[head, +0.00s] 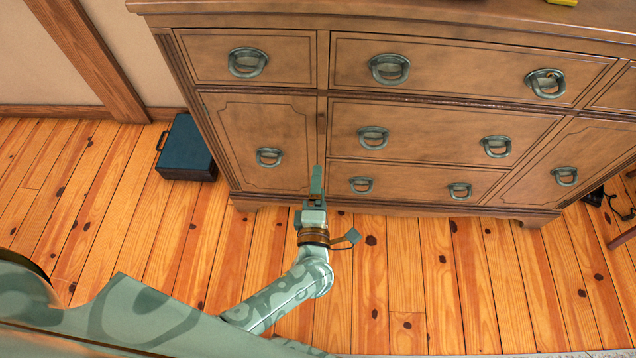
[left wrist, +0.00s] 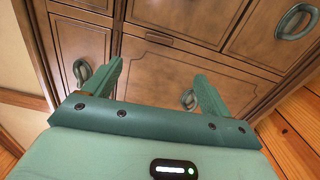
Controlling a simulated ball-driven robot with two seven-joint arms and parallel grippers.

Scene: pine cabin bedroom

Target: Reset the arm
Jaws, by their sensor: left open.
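My left arm reaches up from the bottom of the head view. Its gripper (head: 316,182) points at the dresser (head: 432,115), in front of the lower left door by the door's right edge. In the left wrist view the gripper (left wrist: 158,82) shows two green fingers spread apart with nothing between them. Behind the fingers are the dresser's brown panels and ring handles, with one handle (left wrist: 188,99) partly beside the right finger. I cannot tell the exact gap between fingertips and dresser. My right gripper is in neither view.
A dark blue case (head: 187,149) stands on the plank floor left of the dresser. A wall with a wooden post (head: 90,57) is at the far left. Dark items (head: 603,204) lie at the right edge. Floor in front of the dresser is clear.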

